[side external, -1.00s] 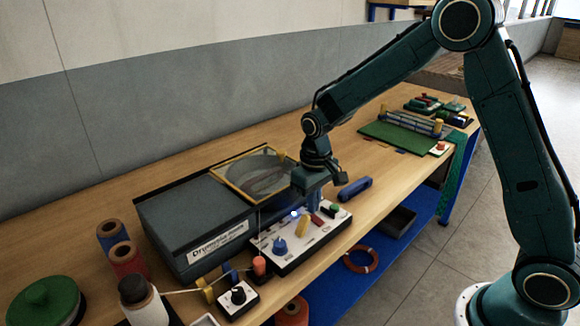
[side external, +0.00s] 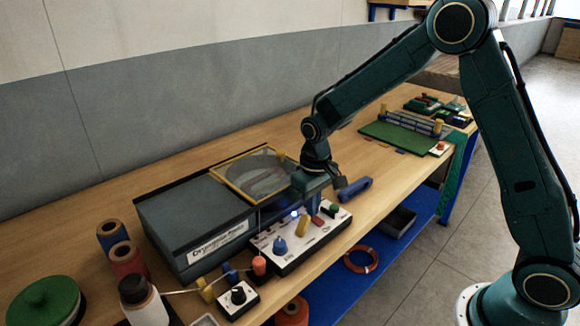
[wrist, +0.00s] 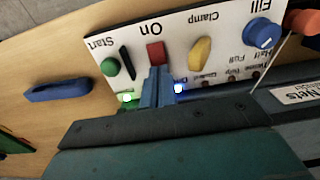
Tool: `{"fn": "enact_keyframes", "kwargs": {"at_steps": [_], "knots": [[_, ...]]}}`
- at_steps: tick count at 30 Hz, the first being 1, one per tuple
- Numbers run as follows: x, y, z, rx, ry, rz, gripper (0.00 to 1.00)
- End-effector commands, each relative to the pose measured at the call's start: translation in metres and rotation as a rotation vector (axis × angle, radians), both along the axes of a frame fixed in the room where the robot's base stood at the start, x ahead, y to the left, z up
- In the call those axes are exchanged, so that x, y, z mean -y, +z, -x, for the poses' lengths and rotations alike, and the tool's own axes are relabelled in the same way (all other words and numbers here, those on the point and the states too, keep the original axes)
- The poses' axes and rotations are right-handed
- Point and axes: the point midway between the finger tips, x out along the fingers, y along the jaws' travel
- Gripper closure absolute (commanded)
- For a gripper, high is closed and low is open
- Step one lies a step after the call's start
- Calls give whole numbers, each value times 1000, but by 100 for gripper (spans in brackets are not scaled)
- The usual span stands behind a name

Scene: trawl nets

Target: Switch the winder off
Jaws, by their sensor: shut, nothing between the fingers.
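The winder (side external: 183,217) is a dark grey box with a framed clear window on top. Its white control panel (side external: 294,255) is along its front. In the wrist view the panel (wrist: 225,42) carries a red switch (wrist: 156,52) by the word "On", a green Start button (wrist: 110,67), a yellow Clamp lever (wrist: 200,53) and a blue Fill knob (wrist: 263,34). A green lamp (wrist: 126,97) and a blue lamp (wrist: 180,88) are lit. My gripper (wrist: 157,72) is shut and empty, its tips beside the red switch; contact cannot be told.
A blue handle-like object (side external: 355,189) lies on the bench right of the panel. A small box with a black knob (side external: 238,296), thread spools (side external: 128,262) and an orange post (side external: 259,265) stand at the left. A green mat (side external: 395,139) lies further back.

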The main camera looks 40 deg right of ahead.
Motion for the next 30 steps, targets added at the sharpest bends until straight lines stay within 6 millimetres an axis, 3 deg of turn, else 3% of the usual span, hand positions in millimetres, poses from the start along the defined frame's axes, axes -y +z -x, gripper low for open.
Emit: {"fn": "enact_keyframes", "kwargs": {"at_steps": [30], "knots": [[0,-5,0,-1,0,0,100]]}}
